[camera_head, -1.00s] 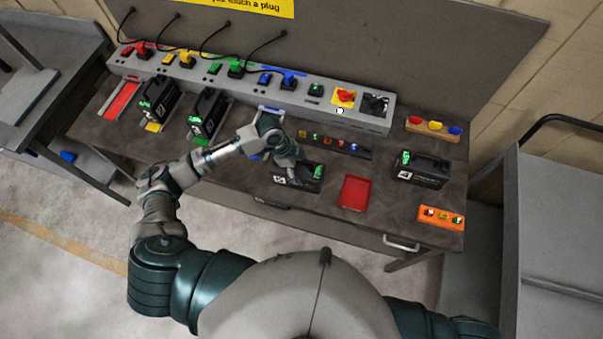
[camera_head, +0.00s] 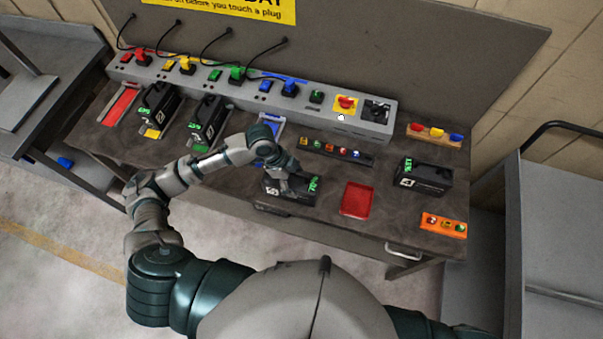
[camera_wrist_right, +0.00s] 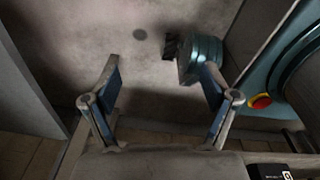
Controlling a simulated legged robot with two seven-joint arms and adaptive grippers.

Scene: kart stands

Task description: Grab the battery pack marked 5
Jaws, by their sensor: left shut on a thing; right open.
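A black battery pack (camera_head: 302,198) with a green display and a small white label, which seems to read 5, is at the front middle of the bench. My left gripper (camera_head: 287,177) comes down from above and is shut on this pack, covering part of its top and handle. I cannot tell whether the pack touches the bench. Another black pack (camera_head: 424,177), marked 4, stands at the right. Two more black packs, one at the far left (camera_head: 157,104) and one beside it (camera_head: 208,124), stand in bays. My right gripper (camera_wrist_right: 160,78) is open and empty over the floor.
A grey charging console (camera_head: 350,126) with coloured plugs runs along the back. A red tray (camera_head: 357,200) lies right of the held pack. A blue bay (camera_head: 272,122) is behind it. A dark strip of coloured buttons (camera_head: 336,151) and an orange block (camera_head: 443,224) are nearby.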

